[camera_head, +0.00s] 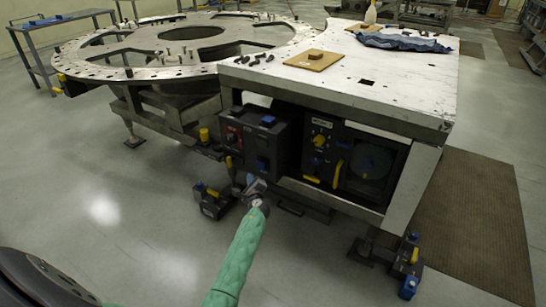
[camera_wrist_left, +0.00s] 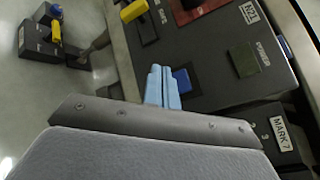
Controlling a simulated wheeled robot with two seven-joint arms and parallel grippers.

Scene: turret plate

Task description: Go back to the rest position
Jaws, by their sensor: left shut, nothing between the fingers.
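My left gripper (camera_head: 256,188) is at the end of my green-sleeved arm, low in front of the dark control boxes under the workbench in the head view. In the left wrist view its light blue fingers (camera_wrist_left: 162,88) are together with nothing between them. Behind them is a dark control panel (camera_wrist_left: 215,60) with a blue button, a yellow lever and a green square. I cannot tell the exact gap between the fingertips and the panel. My right gripper is in neither view.
The workbench (camera_head: 400,85) carries a wooden board (camera_head: 314,61) and a blue cloth (camera_head: 404,42). A large round turret plate (camera_head: 140,45) stands at the back left. A black and yellow floor unit (camera_head: 213,202) is left of my gripper. The floor (camera_head: 100,200) at left is clear.

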